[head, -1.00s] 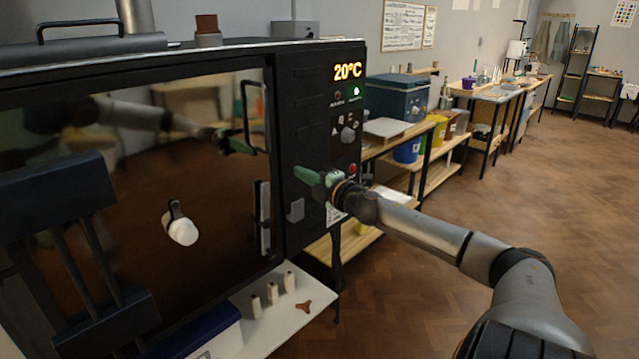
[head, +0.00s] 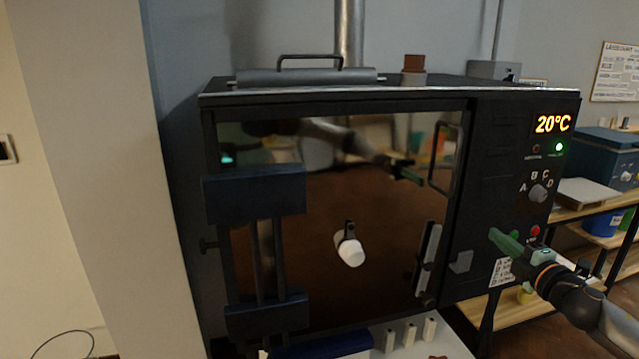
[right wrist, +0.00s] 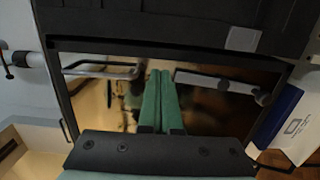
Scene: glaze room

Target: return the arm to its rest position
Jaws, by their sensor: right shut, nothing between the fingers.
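My right arm comes in from the lower right in the head view. Its green-fingered right gripper (head: 505,242) is shut and empty, in front of the kiln's control panel, left of the red button. In the right wrist view the two green fingers (right wrist: 161,102) lie together with nothing between them, in front of the kiln's shiny door (right wrist: 215,105). I cannot tell whether the gripper touches the kiln (head: 495,130). The kiln door (head: 340,215) appears shut and mirrors the arm. My left gripper is not in view.
A shelf with white stilts (head: 410,335) and a dark blue box (head: 320,345) lies below the kiln door. A wooden bench (head: 570,212) stands behind the gripper at right. The door carries a white plug (head: 350,253). A pale wall column (head: 100,150) stands at left.

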